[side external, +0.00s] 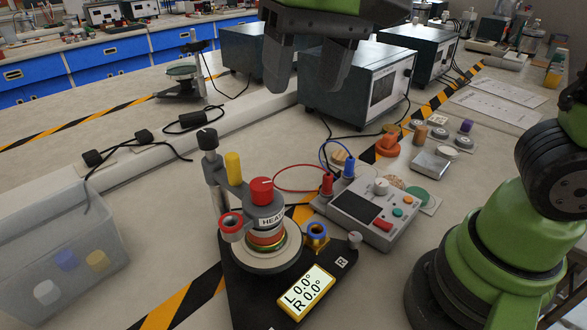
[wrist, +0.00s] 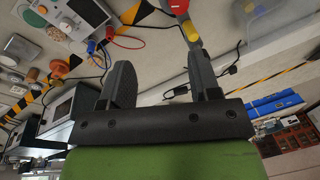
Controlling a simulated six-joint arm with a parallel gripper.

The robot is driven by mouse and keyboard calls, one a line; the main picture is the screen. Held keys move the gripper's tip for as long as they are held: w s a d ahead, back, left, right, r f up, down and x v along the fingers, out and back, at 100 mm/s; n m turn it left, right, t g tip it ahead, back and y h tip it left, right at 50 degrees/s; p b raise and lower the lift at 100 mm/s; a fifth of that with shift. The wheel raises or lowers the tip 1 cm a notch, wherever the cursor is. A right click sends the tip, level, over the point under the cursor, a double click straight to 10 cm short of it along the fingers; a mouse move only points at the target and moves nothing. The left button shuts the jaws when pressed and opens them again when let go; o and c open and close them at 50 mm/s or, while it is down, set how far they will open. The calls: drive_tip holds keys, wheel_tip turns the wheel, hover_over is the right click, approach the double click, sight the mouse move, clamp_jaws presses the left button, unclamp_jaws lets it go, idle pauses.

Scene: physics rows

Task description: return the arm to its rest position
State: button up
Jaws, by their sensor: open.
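My gripper (side external: 305,75) hangs at the top middle of the side external view, above the bench and in front of the dark instrument boxes. Its two dark fingers point down and are apart, with nothing between them. In the wrist view my gripper (wrist: 160,88) also shows open and empty, with bench and cables beyond it. The part of my arm between the gripper and the green base is out of the side external picture.
Below stands an apparatus with a red knob (side external: 262,190) and a small display (side external: 306,291). A grey control box (side external: 368,212) with red and blue leads is beside it. A clear bin (side external: 62,240) stands at left. Dark instrument boxes (side external: 345,88) stand behind.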

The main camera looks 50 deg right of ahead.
drive_tip(key=s+d+t, duration=0.5)
drive_tip(key=s+d, duration=0.2)
drive_tip(key=s, duration=0.3)
drive_tip(key=shift+d+r+t+y, duration=0.2)
drive_tip(key=shift+d+t+y, duration=0.1)
drive_tip(key=shift+y, duration=0.1)
idle(1.3)
